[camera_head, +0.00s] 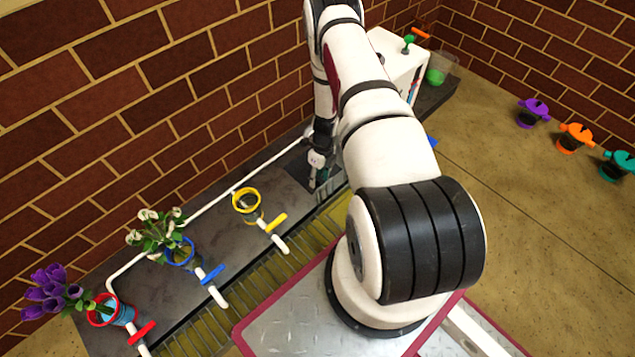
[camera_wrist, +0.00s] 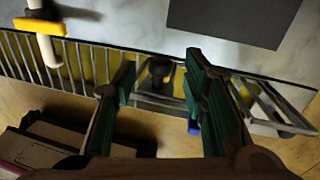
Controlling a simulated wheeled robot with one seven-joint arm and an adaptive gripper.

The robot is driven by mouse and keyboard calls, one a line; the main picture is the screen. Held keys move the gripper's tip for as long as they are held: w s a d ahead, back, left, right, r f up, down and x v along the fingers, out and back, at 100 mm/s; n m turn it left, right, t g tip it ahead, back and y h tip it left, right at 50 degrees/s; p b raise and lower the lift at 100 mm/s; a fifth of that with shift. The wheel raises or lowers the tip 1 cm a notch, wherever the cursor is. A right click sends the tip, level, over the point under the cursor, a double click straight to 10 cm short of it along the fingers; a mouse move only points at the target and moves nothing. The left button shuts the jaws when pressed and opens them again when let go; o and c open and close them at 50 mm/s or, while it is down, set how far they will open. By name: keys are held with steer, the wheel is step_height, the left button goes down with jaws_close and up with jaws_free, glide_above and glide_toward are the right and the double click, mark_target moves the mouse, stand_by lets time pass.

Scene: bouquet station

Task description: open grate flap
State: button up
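The grate (camera_wrist: 85,62) is a row of metal bars along the counter's front edge. In the wrist view, a flap-like framed section (camera_wrist: 160,103) lies in its line, with a dark round knob (camera_wrist: 158,68) standing at its back part. My gripper (camera_wrist: 160,80) is open, its two green-padded fingers apart, one on each side of the knob in the picture. I cannot tell whether they touch anything. In the head view my gripper (camera_head: 318,178) points down near the counter's front edge, and my arm hides much of the area beside it.
A second slanted metal frame (camera_wrist: 272,108) shows right of the fingers. A yellow tap handle (camera_wrist: 40,25) is at upper left. Yellow (camera_head: 246,204), blue (camera_head: 180,254) and red (camera_head: 103,310) ring holders stand left along the counter; flowers are at the latter two. A white box (camera_head: 400,60) stands behind my arm.

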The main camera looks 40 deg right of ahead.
mark_target(324, 184)
steer(key=shift+a+f, duration=0.15)
steer(key=shift+f, duration=0.75)
jaws_close()
steer(key=shift+s+r, duration=0.15)
steer(key=shift+s, duration=0.65)
steer(key=shift+s+r, duration=0.15)
steer(key=shift+s, duration=0.6)
jaws_free()
steer(key=shift+w, duration=0.1)
step_height(324, 184, up, 12)
steer(key=d, duration=0.2)
steer(key=shift+w, duration=0.15)
